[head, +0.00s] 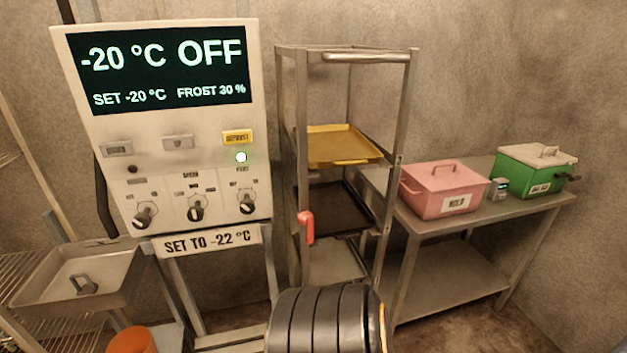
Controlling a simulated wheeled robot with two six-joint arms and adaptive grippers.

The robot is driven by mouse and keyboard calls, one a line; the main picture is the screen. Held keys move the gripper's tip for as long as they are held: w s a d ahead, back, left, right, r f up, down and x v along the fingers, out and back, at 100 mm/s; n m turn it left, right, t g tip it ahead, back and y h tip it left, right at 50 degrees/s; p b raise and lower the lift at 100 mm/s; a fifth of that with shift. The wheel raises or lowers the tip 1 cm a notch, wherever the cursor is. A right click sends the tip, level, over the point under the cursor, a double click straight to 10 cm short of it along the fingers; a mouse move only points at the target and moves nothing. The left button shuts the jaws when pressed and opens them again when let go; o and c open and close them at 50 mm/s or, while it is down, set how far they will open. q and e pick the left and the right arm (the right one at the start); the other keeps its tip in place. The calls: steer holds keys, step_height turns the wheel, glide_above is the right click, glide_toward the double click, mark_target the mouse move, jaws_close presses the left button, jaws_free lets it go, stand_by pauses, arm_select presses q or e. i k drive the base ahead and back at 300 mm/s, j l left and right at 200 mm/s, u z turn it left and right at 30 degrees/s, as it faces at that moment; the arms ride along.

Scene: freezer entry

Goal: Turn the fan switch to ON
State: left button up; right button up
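The white control panel (186,158) stands at the left of the head view. Its dark display (160,70) reads "-20 °C OFF", "SET -20 °C" and "FROST 30 %". Three black knobs with pale pointers sit along its lower edge: a left knob (145,215), a middle knob (196,208) and a right knob (247,202). Their labels are too small to read, so I cannot tell which is the fan switch. The middle pointer looks roughly upright; the outer two look tilted. Neither of my grippers is in view.
A sign (206,241) below the panel reads "SET TO -22 °C". A yellow button (238,137) sits above a lit round lamp (241,157). A metal rack (414,110) with trays stands right of the panel. A pink box (446,187) and green box (530,172) stand on a table.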

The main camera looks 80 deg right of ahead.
mark_target(247, 205)
steer(key=z, duration=2.05)
